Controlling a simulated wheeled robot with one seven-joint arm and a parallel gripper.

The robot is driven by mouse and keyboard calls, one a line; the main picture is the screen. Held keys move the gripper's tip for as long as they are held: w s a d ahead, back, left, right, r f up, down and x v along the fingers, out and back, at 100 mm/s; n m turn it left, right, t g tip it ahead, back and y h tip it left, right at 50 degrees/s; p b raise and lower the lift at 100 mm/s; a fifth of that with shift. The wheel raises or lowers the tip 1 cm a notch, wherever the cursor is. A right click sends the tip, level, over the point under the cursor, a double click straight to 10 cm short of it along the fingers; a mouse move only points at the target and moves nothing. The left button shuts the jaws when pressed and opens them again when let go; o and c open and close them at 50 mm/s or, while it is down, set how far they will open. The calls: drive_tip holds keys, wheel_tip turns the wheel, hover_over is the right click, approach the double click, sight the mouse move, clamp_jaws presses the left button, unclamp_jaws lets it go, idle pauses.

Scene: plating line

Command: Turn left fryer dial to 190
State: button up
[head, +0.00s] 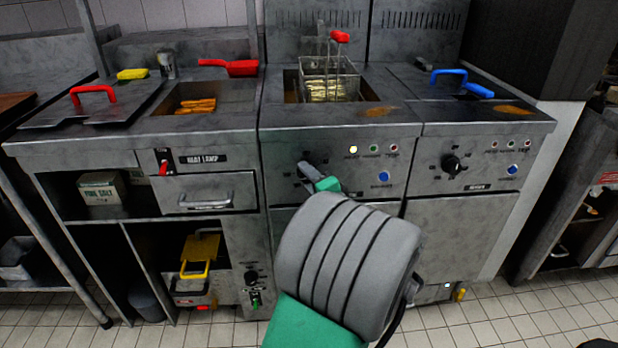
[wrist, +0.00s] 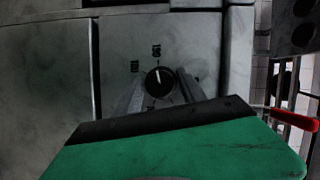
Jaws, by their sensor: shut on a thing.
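The left fryer dial (wrist: 160,80) is a round black knob with a white pointer line. In the wrist view it sits between the two fingers of my gripper (wrist: 161,88), which is shut on it. The pointer aims roughly up in that view, toward a small printed number (wrist: 155,49); I cannot read it surely. Another number (wrist: 135,66) is to the upper left. In the head view my gripper (head: 308,172) is at the left fryer's front panel (head: 345,180) and mostly covers the dial.
The right fryer's dial (head: 452,164) is to the right. The heat lamp drawer (head: 206,195) is to the left.

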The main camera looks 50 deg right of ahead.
idle(0.4)
drive_tip(key=o, duration=1.1)
drive_tip(key=shift+w, duration=0.1)
drive_tip(key=shift+o, duration=0.2)
drive_tip(key=p+v, duration=0.1)
drive_tip(key=v, duration=0.6)
drive_tip(key=shift+s+a, duration=0.15)
drive_tip(key=shift+s, duration=0.25)
